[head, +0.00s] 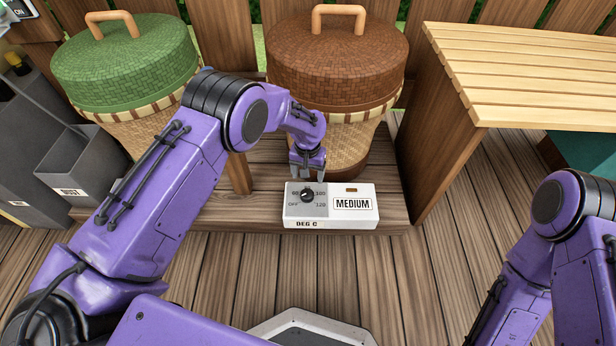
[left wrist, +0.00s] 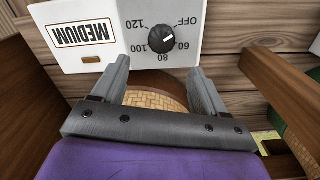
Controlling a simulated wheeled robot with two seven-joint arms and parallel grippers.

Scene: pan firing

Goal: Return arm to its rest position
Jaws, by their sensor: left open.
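A white control box (head: 331,218) marked MEDIUM and DEG C sits on the wooden ledge before the brown basket. Its black dial (head: 307,195) has marks from OFF to 120, and the white pointer seems to face the 60 side. The dial also shows upside down in the left wrist view (left wrist: 161,41). My left gripper (head: 308,174) is open at the box's back edge, by the dial. In the left wrist view its fingers (left wrist: 157,70) are apart with nothing between them, and the dial stands beyond their tips. My right arm shows at right; its gripper is out of view.
A brown lidded basket (head: 337,60) stands behind the box, and a green lidded basket (head: 125,65) at left. A slatted bench (head: 530,75) stands at right. Grey bins (head: 75,185), one labelled DUST, are at far left. The floor in front is clear.

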